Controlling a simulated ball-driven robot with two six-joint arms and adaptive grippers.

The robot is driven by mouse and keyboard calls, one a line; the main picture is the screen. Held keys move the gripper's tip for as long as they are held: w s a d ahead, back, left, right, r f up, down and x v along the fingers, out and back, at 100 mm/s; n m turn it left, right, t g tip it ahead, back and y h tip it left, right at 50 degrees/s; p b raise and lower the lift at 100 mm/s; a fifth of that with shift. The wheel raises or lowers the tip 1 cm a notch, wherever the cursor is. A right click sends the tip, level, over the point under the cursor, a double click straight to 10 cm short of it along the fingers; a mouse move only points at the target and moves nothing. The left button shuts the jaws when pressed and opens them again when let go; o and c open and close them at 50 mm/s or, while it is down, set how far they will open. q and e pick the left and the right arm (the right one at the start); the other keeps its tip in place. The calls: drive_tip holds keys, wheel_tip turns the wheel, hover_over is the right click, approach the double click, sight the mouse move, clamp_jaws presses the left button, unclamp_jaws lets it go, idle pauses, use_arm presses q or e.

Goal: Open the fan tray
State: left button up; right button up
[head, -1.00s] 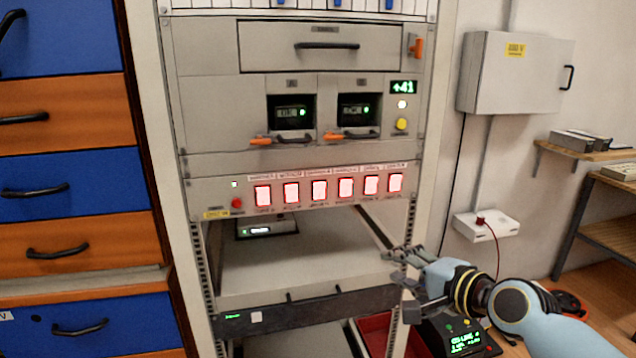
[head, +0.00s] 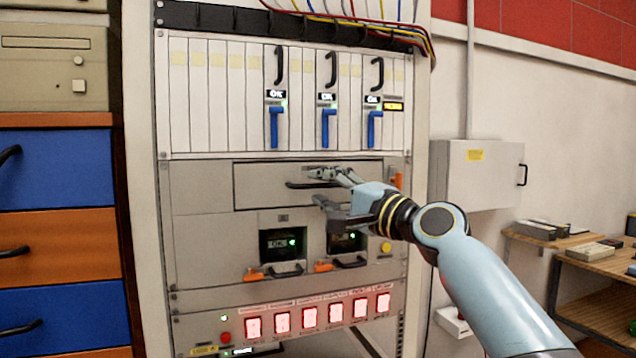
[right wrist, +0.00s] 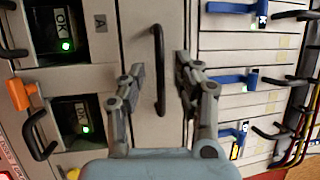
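The fan tray (head: 260,172) looks like the wide grey drawer front in the middle of the rack; it sits flush. Its black bar handle (head: 300,185) also shows in the right wrist view (right wrist: 159,75). My right gripper (head: 316,186) is in front of the drawer at the handle. In the right wrist view its open fingers (right wrist: 160,66) stand on either side of the handle, with gaps on both sides. My left gripper is not in view.
Above are white card slots with blue levers (head: 328,125) and cables (head: 350,15). Below are two modules with orange levers (head: 253,273) and red-lit switches (head: 309,316). A drawer cabinet (head: 60,230) stands at left. A wall box (head: 480,173) and wooden shelves (head: 600,310) are at right.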

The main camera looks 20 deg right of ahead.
drive_tip(key=shift+x, duration=1)
drive_tip(key=shift+c, duration=0.2)
drive_tip(key=shift+f, duration=0.1)
clamp_jaws()
